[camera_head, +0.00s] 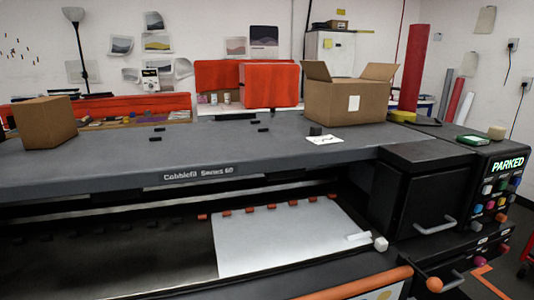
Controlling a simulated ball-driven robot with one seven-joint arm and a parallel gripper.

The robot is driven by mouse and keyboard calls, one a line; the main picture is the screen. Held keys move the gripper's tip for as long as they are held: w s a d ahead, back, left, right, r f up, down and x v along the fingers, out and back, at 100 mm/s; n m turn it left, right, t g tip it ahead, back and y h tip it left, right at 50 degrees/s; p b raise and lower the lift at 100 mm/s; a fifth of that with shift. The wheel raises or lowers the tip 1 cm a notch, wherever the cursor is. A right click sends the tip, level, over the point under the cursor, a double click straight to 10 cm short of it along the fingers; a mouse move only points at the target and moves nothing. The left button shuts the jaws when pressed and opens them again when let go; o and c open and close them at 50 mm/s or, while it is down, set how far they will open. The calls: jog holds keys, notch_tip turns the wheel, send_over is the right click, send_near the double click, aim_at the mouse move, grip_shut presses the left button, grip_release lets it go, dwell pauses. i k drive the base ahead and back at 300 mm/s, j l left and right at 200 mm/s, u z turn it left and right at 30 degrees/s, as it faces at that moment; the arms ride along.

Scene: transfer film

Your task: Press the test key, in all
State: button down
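The control panel (492,192) is on the right end of a large dark printer. Its lit green display (508,163) reads "PARKED". The key labels are too small to read, so I cannot tell which is the test key. My gripper is not in view.
The printer top (250,145) carries an open cardboard box (340,103), a closed box (45,122) and small items. A white sheet (280,240) lies in the printer's open front. An orange knob (434,284) and a drawer handle (436,226) stick out near the panel.

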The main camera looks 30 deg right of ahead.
aim_at(486, 189)
jog(key=l+z, duration=0.15)
jog(key=z, duration=0.7)
jog(key=j+z, duration=0.15)
jog(key=z, duration=0.7)
